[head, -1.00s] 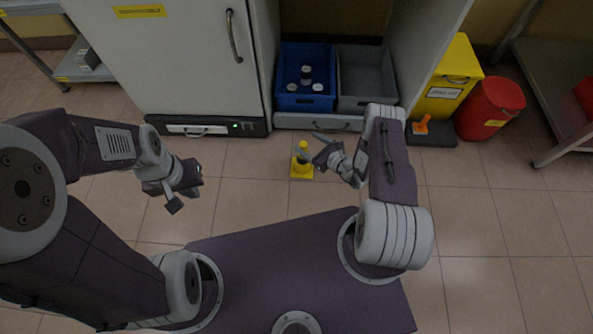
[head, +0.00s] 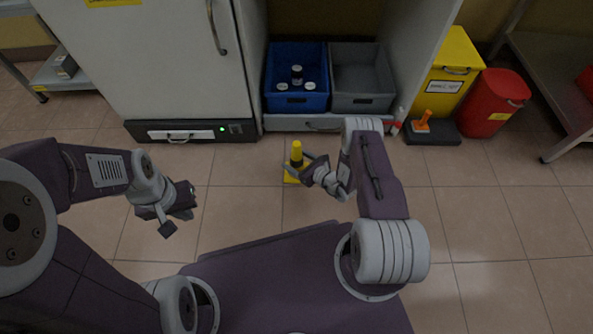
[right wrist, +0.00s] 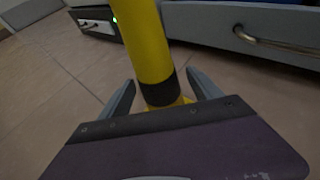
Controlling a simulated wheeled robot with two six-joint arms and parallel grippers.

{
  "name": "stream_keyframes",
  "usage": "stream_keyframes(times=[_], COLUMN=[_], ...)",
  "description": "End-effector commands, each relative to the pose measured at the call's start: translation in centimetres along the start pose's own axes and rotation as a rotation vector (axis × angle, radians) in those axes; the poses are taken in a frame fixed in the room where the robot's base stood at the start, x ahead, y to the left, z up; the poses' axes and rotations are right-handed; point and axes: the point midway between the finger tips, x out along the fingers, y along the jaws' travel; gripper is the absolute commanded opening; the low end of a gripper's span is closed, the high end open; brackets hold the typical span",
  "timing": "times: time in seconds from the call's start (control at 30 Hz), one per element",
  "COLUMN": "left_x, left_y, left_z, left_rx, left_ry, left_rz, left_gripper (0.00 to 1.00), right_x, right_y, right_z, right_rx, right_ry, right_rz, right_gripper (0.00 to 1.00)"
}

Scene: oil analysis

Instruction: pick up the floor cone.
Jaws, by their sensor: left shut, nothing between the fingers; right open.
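The floor cone (head: 296,153) is yellow with a dark band and a square yellow base. It stands upright on the tiled floor in front of the cabinet. In the right wrist view the cone (right wrist: 152,45) rises between the two fingers of my right gripper (right wrist: 160,92), which is open with a gap on both sides of the post. In the head view my right gripper (head: 303,168) is beside the cone and partly covers its base. My left gripper (head: 167,223) is shut and empty, left of the cone and apart from it.
A blue crate (head: 297,103) holding several jars and a grey crate (head: 362,104) sit in the cabinet behind the cone. A yellow bin (head: 447,75), a red bin (head: 493,104) and an orange-handled item (head: 422,120) on a dark mat stand to the right. Floor left of the cone is clear.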

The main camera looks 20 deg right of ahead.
Motion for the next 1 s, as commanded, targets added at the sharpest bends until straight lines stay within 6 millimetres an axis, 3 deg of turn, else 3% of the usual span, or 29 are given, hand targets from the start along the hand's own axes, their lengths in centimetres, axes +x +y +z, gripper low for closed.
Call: stream_keyframes(times=[0.03, 0.1, 0.43, 0.7, 1.0], left_x=[2.1, 2.9, 3.0, 3.0, 2.7], left_y=[0.0, -0.1, -0.1, -0.1, -0.1], left_z=[0.2, 0.3, 0.3, 0.3, 0.3], left_rx=[0.0, 0.0, 0.0, 0.0, 0.0], left_ry=[-0.001, -0.001, -0.001, -0.001, -0.001], left_rz=[0.0, 0.0, 0.0, 0.0, 0.0], left_gripper=[0.0, 0.0, 0.0, 0.0, 0.0], right_x=[1.3, 2.4, 3.1, 3.1, 3.0], right_y=[0.1, 0.0, 0.0, 0.0, 0.0], right_z=[-1.1, -0.8, -0.2, -0.2, 0.2], right_rx=[-0.003, -0.004, 0.001, 0.001, 0.0], right_ry=[-0.001, -0.002, 0.001, 0.001, -0.001], right_rz=[0.001, 0.001, -0.001, -0.001, -0.001], right_gripper=[0.73, 0.73, 0.73, 0.0, 0.0])
